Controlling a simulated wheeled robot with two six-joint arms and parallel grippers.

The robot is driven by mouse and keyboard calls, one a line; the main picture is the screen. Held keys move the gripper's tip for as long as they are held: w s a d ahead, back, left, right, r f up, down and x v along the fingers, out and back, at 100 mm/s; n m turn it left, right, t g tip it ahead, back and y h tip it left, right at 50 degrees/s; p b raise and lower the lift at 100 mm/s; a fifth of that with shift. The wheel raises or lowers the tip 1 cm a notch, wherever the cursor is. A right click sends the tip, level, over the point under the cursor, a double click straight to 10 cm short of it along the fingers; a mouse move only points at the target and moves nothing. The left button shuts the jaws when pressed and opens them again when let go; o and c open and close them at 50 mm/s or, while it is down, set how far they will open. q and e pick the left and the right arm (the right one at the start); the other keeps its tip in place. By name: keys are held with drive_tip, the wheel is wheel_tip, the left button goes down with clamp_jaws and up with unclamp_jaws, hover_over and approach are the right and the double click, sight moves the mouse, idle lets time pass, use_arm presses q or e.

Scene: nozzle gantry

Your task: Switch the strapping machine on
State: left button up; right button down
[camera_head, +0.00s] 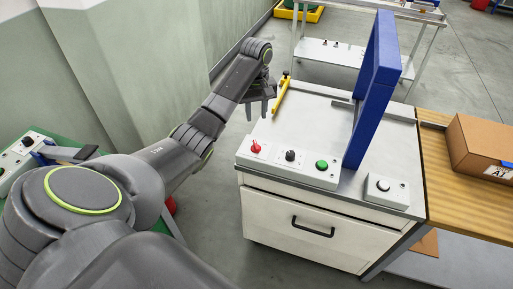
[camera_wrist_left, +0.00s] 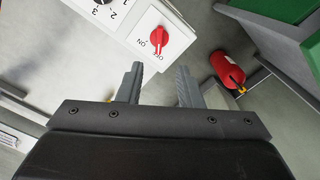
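The strapping machine (camera_head: 310,220) is a pale cabinet with a blue arch (camera_head: 372,90) on its top. On its front left panel sit a red rotary switch (camera_head: 255,146), a black knob (camera_head: 290,155) and a green button (camera_head: 322,165). My left gripper (camera_head: 257,110) is open and empty, beyond the panel's left end and apart from the switch. Its fingers (camera_wrist_left: 158,88) point toward the switch's side in the wrist view. My right gripper is out of view.
A yellow bar (camera_head: 281,94) stands on the machine's back left edge. A wooden table (camera_head: 455,205) with a carton (camera_head: 480,145) adjoins the right. A red extinguisher (camera_wrist_left: 228,68) stands on the floor.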

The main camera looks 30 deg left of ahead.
use_arm(q)
drive_tip(key=b, duration=0.4)
hover_over(256, 145)
wheel_tip(256, 145, down, 6)
drive_tip(key=shift+d+f, duration=0.15)
wheel_tip(256, 145, down, 7)
drive_tip(key=shift+r+p, duration=0.2)
drive_tip(key=shift+p, duration=0.7)
drive_tip(key=shift+f, duration=0.5)
clamp_jaws()
